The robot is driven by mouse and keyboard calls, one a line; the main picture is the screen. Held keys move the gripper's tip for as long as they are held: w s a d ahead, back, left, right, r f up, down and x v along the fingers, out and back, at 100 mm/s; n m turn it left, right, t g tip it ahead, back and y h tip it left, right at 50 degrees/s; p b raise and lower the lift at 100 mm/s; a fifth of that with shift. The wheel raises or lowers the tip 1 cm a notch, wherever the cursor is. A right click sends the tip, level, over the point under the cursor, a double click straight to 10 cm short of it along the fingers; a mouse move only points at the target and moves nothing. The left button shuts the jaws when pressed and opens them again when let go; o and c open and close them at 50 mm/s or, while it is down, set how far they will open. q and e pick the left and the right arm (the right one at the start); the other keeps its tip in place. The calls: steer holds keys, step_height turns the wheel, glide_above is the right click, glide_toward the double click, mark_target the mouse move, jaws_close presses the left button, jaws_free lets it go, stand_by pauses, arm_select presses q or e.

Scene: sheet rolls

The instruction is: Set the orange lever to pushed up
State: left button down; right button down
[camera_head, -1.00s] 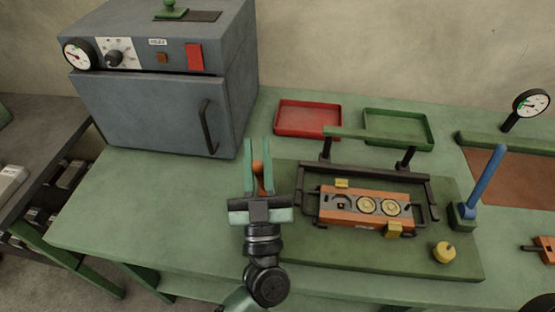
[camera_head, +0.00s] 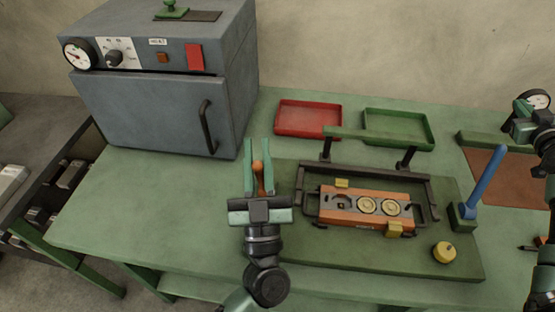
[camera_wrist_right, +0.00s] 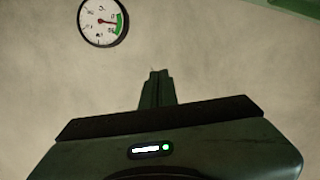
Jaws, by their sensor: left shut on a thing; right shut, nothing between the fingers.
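The orange lever (camera_head: 257,168) stands at the left edge of the green fixture board (camera_head: 420,263) in the head view. Only its upper part shows between the fingers of my left gripper (camera_head: 258,148). The gripper is shut on it, and its body and wrist hide the lever's lower end and base. My right gripper (camera_head: 524,108) is at the right edge of the head view, in front of the gauge. In the right wrist view its fingers (camera_wrist_right: 157,80) are together and empty.
A blue lever (camera_head: 487,180) stands at the board's right side. The orange block in a clamp frame (camera_head: 365,207) and a yellow knob (camera_head: 444,253) are on the board. A grey oven (camera_head: 150,105) stands back left. Red (camera_head: 308,118) and green (camera_head: 398,127) trays lie behind.

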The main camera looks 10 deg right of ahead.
mark_target(262, 179)
steer(key=w+a+r+m+t+y, duration=0.25)
steer(key=w+a+r, duration=0.25)
steer(key=a+r, duration=0.55)
steer(key=w+a+r+m+t+y, duration=0.15)
steer(key=w+a+r+y, duration=0.4)
steer(key=r, duration=0.75)
steer(key=a+f+g+y, duration=0.3)
steer(key=a+f, duration=0.6)
steer(key=a, duration=0.4)
steer(key=s+a+f+n+g+y, duration=0.1)
steer(key=s+a+f+g+y, duration=0.1)
steer(key=a, duration=0.4)
steer(key=s+a+f+n+g+y, duration=0.1)
steer(key=s+a+f+g+y, duration=0.2)
steer(key=a+f, duration=0.3)
steer(key=s+a+f+n+g+y, duration=0.2)
steer(key=s+a+f+y, duration=0.2)
steer(key=a, duration=0.3)
steer(key=shift+s+f+g, duration=0.2)
steer(key=shift+s+g, duration=0.1)
steer(key=shift+s, duration=0.1)
steer(key=s+a+n+g+y, duration=0.2)
steer(key=s+a+g+y, duration=0.15)
steer(key=s+a, duration=0.3)
steer(key=s+a+f, duration=0.1)
steer(key=a+f, duration=0.1)
steer(key=a, duration=0.8)
steer(key=shift+s+a+f, duration=0.15)
steer(key=shift+a+f, duration=0.1)
